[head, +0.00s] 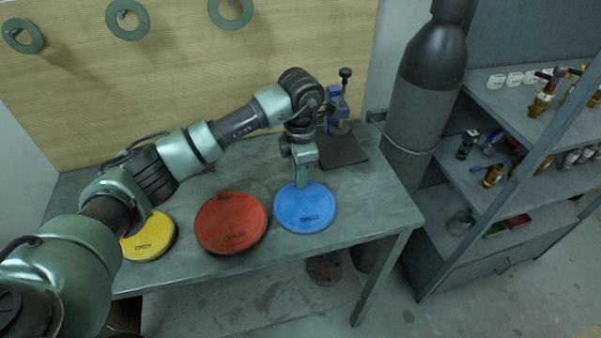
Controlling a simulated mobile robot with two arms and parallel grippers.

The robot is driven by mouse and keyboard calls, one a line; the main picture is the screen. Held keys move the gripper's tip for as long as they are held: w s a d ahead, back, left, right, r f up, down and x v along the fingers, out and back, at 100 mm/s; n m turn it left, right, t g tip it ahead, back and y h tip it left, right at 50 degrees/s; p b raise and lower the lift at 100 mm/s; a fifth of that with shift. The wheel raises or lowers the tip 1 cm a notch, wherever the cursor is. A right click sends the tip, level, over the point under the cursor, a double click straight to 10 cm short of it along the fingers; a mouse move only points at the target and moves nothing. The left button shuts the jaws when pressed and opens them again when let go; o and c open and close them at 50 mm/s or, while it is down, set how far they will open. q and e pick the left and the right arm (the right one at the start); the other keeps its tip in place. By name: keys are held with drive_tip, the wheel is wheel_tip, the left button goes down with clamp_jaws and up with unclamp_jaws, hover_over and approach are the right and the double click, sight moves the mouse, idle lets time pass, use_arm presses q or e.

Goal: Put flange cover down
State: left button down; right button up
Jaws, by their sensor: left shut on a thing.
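A blue flange cover (304,213), a round disc with dark lettering, is at the right of the row of discs on the workbench. My left gripper (301,184) points down at its far edge and is shut on it. The cover looks flat and at or very near the bench top; I cannot tell whether it touches. A red cover (231,222) lies to its left on the bench. A yellow cover (148,240) lies further left, partly hidden by my left arm. My right gripper is not in view.
The workbench (376,205) is clear to the right of the blue cover. A blue vise (338,106) and a dark plate (342,150) are behind it. A dark gas cylinder (422,95) and stocked shelves (490,190) stand at the right. Green rings (127,19) hang on the wooden board.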

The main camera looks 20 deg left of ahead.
use_arm(q)
drive_tip(key=shift+f, duration=0.1)
drive_tip(key=c, duration=1.6)
unclamp_jaws()
drive_tip(key=shift+r, duration=0.55)
wheel_tip(320, 180, up, 11)
drive_tip(key=b, duration=0.3)
drive_tip(key=shift+r, duration=0.15)
drive_tip(key=shift+d, duration=0.1)
